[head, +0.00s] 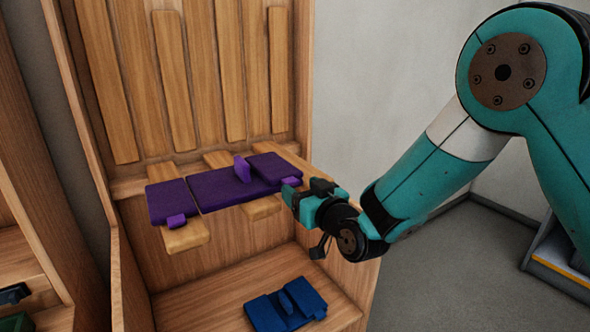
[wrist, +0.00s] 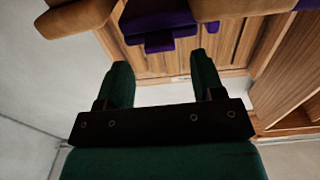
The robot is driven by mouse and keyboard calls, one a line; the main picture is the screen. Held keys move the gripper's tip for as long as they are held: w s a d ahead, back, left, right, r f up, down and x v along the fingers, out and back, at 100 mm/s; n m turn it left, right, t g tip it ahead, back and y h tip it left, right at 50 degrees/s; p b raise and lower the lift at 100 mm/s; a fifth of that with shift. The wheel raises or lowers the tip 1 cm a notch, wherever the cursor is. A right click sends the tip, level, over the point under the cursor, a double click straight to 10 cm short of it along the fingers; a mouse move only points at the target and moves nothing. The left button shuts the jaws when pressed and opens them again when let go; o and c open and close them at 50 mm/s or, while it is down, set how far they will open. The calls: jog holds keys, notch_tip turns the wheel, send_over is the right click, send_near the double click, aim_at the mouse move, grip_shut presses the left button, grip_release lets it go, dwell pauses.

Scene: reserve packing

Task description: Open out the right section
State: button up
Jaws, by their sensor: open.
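A purple folding piece lies across wooden slats on the shelf. Its left section (head: 170,203) lies flat, with a lighter tab (head: 177,221) at its front. Its middle section (head: 222,190) is flat beside it. The right section (head: 272,168) appears folded over onto the middle, and a lighter purple tab (head: 242,169) stands up at its left edge. My gripper (head: 290,194) is open and empty at the right end of the piece. In the wrist view my gripper (wrist: 163,72) has its fingers apart, with purple material (wrist: 158,38) beyond them; which section that is I cannot tell.
A blue folded piece (head: 264,313) lies on the lower shelf (head: 195,305). Wooden slats (head: 184,237) stick out under the purple piece. Upright slats line the back panel (head: 196,70), and a wooden side wall (head: 300,85) stands at right. Floor (head: 450,270) is clear at right.

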aim_at(294, 182)
jog(key=shift+x, duration=1.65)
grip_shut()
